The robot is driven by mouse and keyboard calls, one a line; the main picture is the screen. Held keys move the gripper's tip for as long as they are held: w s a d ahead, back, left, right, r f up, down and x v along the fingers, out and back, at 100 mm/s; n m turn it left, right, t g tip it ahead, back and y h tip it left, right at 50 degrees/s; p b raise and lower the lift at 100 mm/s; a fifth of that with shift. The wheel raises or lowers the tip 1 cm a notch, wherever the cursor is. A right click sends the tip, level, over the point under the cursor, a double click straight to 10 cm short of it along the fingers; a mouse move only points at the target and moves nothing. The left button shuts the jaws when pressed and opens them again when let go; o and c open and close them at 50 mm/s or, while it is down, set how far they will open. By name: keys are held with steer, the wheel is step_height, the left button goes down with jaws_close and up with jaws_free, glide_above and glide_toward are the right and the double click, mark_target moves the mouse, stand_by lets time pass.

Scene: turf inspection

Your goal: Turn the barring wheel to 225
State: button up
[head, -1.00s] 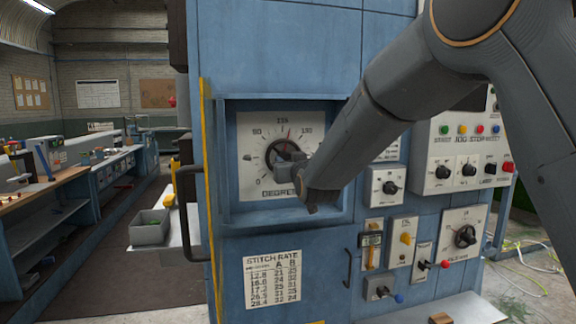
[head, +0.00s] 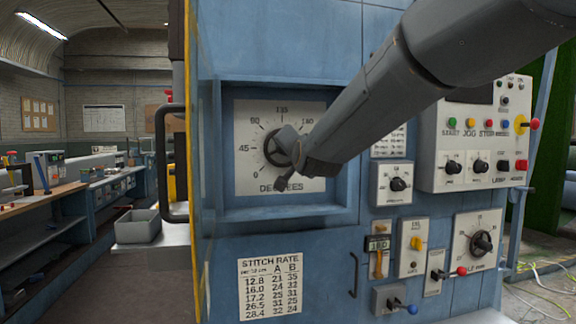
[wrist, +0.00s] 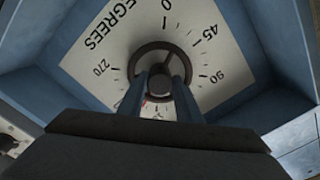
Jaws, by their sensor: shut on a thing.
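The barring wheel is a dark round handwheel (head: 273,150) at the middle of a white dial plate marked DEGREES (head: 245,185), set in a recessed blue box. In the wrist view the wheel's rim (wrist: 133,60) and hub show between my two fingers, over a dial with 0, 45, 90 and 270 readable. My gripper (head: 287,155) comes in from the right and is shut on the wheel; it also shows in the wrist view (wrist: 160,85). A small red mark shows low between the fingers, but the number at it is hidden. My gripper covers the dial's lower right in the head view.
The blue recess frame (head: 215,150) closely surrounds the dial. To its right are several knobs, a lever and a control panel (head: 440,120) with coloured buttons. A stitch rate chart (head: 270,287) hangs below. A dark vertical handle (head: 162,165) stands at the cabinet's left edge.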

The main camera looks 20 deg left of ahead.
steer(key=shift+f+m+b, duration=0.1)
steer(key=shift+m+b, duration=2.1)
steer(key=shift+b, duration=0.55)
steer(key=shift+c, duration=0.2)
steer(key=o, duration=1.1)
steer(key=shift+s, duration=0.1)
steer(key=shift+b+v, duration=0.6)
steer(key=shift+v, duration=3.2)
